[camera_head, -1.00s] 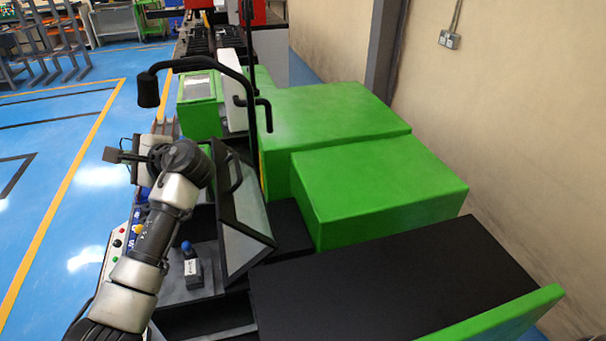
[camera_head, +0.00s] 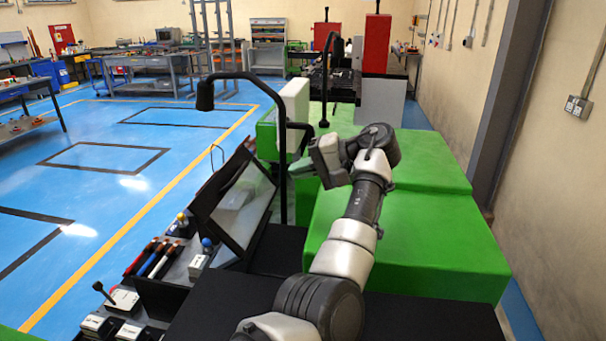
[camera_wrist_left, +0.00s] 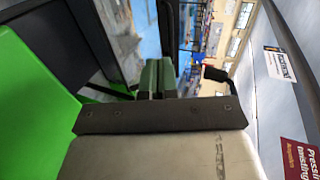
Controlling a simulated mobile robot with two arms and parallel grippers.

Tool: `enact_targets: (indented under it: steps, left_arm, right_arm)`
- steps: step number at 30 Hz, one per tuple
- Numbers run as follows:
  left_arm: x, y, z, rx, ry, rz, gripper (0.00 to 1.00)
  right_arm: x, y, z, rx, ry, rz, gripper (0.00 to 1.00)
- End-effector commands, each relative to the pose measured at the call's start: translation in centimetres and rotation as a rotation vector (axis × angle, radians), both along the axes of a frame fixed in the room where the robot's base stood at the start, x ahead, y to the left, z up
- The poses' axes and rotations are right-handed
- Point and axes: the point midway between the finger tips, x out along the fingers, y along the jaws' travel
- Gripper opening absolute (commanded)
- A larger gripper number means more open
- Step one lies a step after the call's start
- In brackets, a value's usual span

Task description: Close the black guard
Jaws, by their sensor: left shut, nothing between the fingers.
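The black guard (camera_head: 236,205), a dark frame around a clear panel, stands tilted over the bender's front side in the head view. Its upper edge is raised toward the left, clear of the small tools below. My left gripper (camera_head: 303,166) is to the right of the guard, above the green housing, and looks apart from it. Its fingers also show in the left wrist view (camera_wrist_left: 157,78), closed together with nothing between them. The guard is hard to make out in the wrist view. My right gripper is out of view.
A black gooseneck post (camera_head: 282,140) stands between the guard and the green housing (camera_head: 410,235). Open blue floor (camera_head: 100,200) lies at left.

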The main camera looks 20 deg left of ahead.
Motion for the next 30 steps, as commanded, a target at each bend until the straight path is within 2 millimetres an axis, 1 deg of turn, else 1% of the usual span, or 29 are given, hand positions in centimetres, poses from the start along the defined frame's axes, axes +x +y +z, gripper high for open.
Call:
enact_targets:
  steps: [1, 5, 12, 16, 21, 30]
  left_arm:
    - [-0.3, 0.9, -0.2, 0.0, 0.002, 0.005, 0.0]
    - [-0.9, 3.4, -1.1, 0.0, 0.003, 0.004, 0.0]
    - [-1.9, 7.9, -2.9, 0.001, 0.003, 0.002, 0.0]
    - [-2.3, 9.8, -3.0, 0.002, 0.002, 0.001, 0.0]
    - [-2.6, 11.1, -3.3, 0.002, 0.002, -0.002, 0.0]
    - [-2.6, 11.4, -3.5, 0.001, 0.001, -0.003, 0.0]
  right_arm:
    - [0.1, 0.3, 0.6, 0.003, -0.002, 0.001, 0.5]
    - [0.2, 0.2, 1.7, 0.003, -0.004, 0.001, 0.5]
    - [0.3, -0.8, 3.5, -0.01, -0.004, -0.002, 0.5]
    - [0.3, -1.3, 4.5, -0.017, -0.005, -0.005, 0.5]
    - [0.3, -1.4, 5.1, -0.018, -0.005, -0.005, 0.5]
    - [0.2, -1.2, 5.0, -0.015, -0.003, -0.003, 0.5]
